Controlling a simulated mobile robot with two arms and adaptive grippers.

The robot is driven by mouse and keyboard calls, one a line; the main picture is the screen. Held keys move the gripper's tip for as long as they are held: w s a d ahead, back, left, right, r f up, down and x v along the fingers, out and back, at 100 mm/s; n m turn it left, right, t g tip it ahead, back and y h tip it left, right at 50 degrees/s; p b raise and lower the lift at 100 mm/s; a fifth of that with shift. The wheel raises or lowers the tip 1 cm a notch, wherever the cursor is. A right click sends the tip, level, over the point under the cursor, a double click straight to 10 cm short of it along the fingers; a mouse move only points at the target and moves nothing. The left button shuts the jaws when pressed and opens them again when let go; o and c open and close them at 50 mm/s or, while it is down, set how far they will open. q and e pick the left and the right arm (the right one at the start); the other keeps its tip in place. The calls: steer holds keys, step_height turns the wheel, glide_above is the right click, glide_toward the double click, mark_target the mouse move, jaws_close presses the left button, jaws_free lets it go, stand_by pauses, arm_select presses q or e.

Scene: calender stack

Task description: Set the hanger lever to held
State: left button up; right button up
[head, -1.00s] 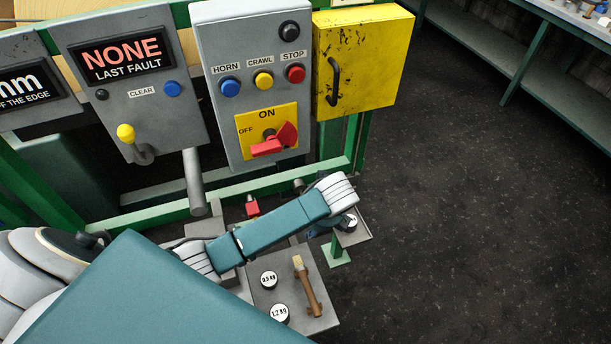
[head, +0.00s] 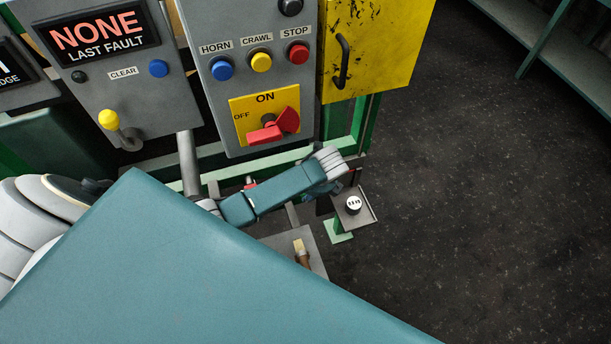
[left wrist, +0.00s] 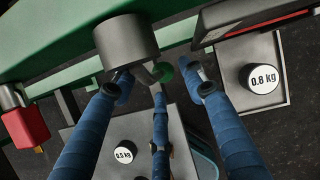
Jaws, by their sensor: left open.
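In the left wrist view a grey cylinder (left wrist: 127,40) has a bent metal piece beside it with a small green knob (left wrist: 166,72). This may be the hanger lever; no label on it shows. My left gripper (left wrist: 163,84) is open, its blue fingers spread on either side of the knob, with one finger below. Whether any finger touches it, I cannot tell. In the head view the left gripper (head: 324,188) is mostly hidden behind my wrist, and the knob cannot be made out. My right gripper is not in view.
A small tray (head: 369,218) holds a weight (head: 354,204), labelled 0.8 kg in the wrist view. Another weight (left wrist: 123,152) sits below the fingers. A red block (left wrist: 26,126) is at left. The control panel (head: 210,110) and yellow box (head: 375,50) stand behind; open floor lies right.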

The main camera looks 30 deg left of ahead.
arm_select(q)
steer(key=shift+w+a+f, duration=0.1)
steer(key=shift+a+f, duration=0.05)
steer(key=shift+f, duration=0.4)
steer(key=shift+a, duration=0.1)
steer(key=c, duration=0.3)
jaws_close()
steer(key=shift+w, duration=0.1)
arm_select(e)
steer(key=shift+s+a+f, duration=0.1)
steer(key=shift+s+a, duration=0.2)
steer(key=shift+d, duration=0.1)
